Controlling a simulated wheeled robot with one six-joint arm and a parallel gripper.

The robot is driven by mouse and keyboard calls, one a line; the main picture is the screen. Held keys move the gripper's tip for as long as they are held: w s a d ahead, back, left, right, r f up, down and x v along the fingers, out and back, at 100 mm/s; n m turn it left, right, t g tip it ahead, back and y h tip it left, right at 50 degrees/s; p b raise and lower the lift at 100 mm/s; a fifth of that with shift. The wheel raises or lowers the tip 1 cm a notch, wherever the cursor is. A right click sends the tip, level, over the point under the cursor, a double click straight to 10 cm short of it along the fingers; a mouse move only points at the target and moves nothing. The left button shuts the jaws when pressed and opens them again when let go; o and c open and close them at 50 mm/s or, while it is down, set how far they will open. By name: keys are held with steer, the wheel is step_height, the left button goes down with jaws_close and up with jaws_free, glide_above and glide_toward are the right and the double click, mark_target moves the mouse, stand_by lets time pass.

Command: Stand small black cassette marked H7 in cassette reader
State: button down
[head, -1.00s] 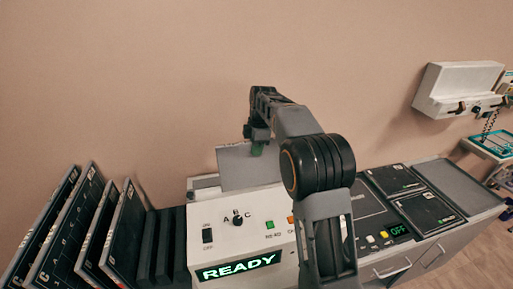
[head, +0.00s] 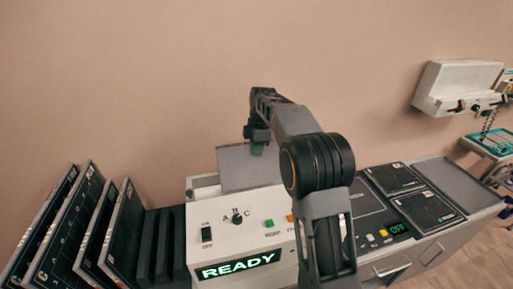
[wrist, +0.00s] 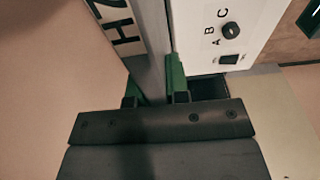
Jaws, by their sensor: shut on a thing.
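My gripper (head: 257,149) is shut on a cassette, its green fingers on either side of the cassette's edge in the wrist view (wrist: 155,92). The cassette (wrist: 150,45) has a grey edge and a pale label with black letters reading H7. In the head view it shows as a plain grey upright panel (head: 240,172) behind the top of the cassette reader (head: 215,208). The reader is a white box with a lit green READY display. The cassette's lower edge is hidden behind the reader, so I cannot tell whether it is in a slot.
Several black cassettes (head: 125,228) lean in a row left of the reader. A white wall unit (head: 455,88) is at the far right. Bare wall stands behind.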

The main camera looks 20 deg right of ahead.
steer(key=shift+f+b, duration=3.4)
steer(key=shift+f, duration=1.75)
steer(key=shift+f, duration=0.1)
steer(key=c, duration=1)
jaws_free()
steer(key=r, duration=0.4)
steer(key=d+r, duration=0.1)
steer(key=r, duration=0.4)
steer(key=r+p, duration=0.1)
steer(key=r, duration=0.3)
steer(key=shift+d+r, duration=0.35)
steer(key=shift+r, duration=0.1)
step_height(320, 180, up, 6)
steer(key=p, duration=0.7)
